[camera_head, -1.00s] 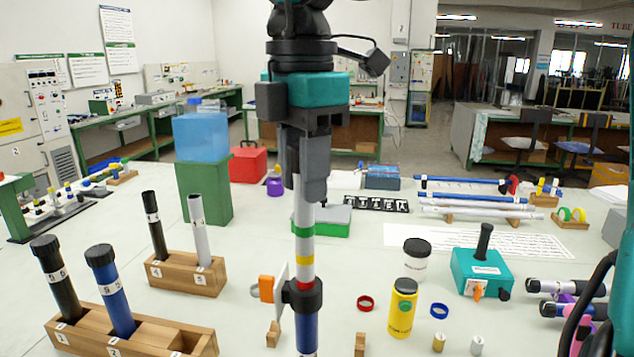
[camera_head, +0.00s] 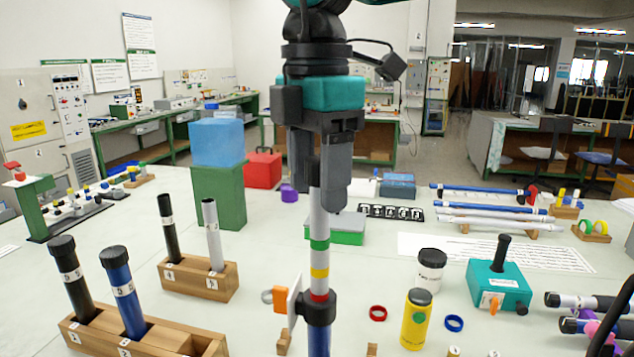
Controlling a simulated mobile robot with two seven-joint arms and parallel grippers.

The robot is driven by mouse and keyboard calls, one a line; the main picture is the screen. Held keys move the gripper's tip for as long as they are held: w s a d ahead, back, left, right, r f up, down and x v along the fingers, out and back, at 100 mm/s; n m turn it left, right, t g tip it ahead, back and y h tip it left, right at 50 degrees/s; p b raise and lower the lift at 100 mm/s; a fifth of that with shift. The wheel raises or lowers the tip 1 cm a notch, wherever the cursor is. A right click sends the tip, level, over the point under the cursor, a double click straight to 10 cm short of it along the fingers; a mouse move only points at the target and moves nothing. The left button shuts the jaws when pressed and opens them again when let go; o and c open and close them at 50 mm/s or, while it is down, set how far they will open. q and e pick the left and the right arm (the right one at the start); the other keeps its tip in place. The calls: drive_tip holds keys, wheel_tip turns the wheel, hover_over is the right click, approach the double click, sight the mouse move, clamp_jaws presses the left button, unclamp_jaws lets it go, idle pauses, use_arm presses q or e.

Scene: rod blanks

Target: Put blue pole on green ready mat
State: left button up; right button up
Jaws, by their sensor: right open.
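A blue pole (camera_head: 122,295) with a black cap stands, slightly tilted, in a slot of the front-left wooden rack (camera_head: 85,332). Another pole (camera_head: 319,262) stands upright at centre, with a grey top, green, yellow and red bands and a blue lower part; a black collar (camera_head: 318,308) surrounds it. My right gripper (camera_head: 326,200) is open, its fingers at the upper end of the banded pole; I cannot tell whether they touch it. A low green slab (camera_head: 349,238) lies behind that pole, partly hidden by it. I cannot tell whether this is the ready mat. My left gripper is not in view.
A second wooden rack (camera_head: 190,283) holds a black and a grey tube at left. A yellow bottle (camera_head: 416,322), white jar (camera_head: 431,272) and teal box (camera_head: 497,288) stand right of centre. Horizontal rods (camera_head: 490,207) lie at the back right.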

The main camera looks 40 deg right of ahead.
wheel_tip(320, 180, up, 11)
drive_tip(key=shift+f+p, duration=0.1)
drive_tip(key=shift+p, duration=0.55)
drive_tip(key=shift+s, duration=0.1)
